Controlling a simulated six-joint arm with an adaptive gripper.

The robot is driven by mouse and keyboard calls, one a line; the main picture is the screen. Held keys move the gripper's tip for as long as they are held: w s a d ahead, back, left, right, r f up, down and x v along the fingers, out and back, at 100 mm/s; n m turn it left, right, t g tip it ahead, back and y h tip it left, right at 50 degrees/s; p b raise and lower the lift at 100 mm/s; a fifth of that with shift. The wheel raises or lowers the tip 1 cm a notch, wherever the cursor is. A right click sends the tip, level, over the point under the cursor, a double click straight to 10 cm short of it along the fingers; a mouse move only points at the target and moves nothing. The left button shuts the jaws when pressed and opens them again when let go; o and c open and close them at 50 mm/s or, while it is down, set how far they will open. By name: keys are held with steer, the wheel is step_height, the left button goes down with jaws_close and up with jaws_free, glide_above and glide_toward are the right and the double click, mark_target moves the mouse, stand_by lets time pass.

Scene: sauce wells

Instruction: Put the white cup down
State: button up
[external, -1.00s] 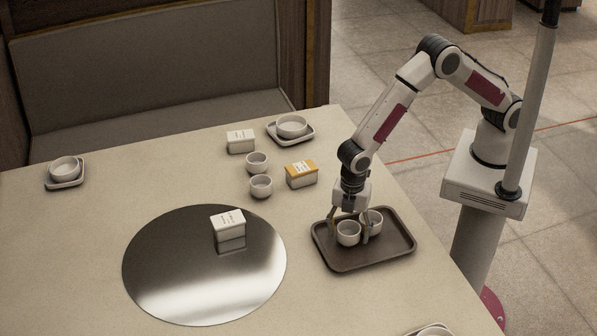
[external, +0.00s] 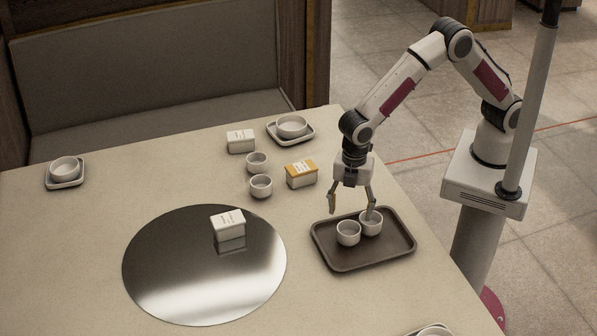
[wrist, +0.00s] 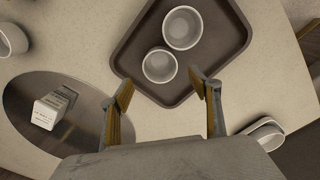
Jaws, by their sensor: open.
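Two white cups stand upright on the brown tray (external: 385,250): a left cup (external: 349,234) and a right cup (external: 371,224), close beside each other. In the wrist view the near cup (wrist: 159,66) and the far cup (wrist: 182,27) are both empty, on the tray (wrist: 228,62). My gripper (external: 351,212) is open and empty above the tray, its fingers spread over the cups and clear of the left cup. In the wrist view my gripper (wrist: 162,88) shows its two fingers wide apart, with nothing between the tips.
Two more cups (external: 257,162) (external: 261,186), a white box (external: 240,142) and a yellow-topped box (external: 301,174) stand behind the tray. A round mirror-like plate (external: 180,285) with a white box (external: 228,222) lies left. Bowls on square dishes (external: 291,127) (external: 65,170) stand farther off.

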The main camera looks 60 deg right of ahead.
steer(key=shift+r, duration=1.8)
steer(key=w+d+r+m+t, duration=0.1)
steer(key=d+r+m, duration=0.2)
steer(key=d+r, duration=0.4)
steer(key=w+d+r+m+y, duration=0.1)
steer(key=d+r+m, duration=0.25)
steer(key=d, duration=0.65)
steer(key=w+d+r+m+t, duration=0.1)
steer(key=w+d+r+m, duration=0.15)
steer(key=d+r, duration=0.45)
steer(key=s+d+r+m+t, duration=0.1)
steer(key=s+d+m, duration=0.4)
steer(key=d, duration=0.5)
steer(key=s+d+m+t+h, duration=0.1)
steer(key=s+d+m, duration=0.4)
steer(key=s+d, duration=0.5)
steer(key=shift+d+r+m+t, duration=0.35)
steer(key=shift+d+m+t, duration=0.1)
steer(key=shift+t, duration=0.35)
steer(key=shift+o, duration=0.6)
steer(key=shift+w, duration=0.1)
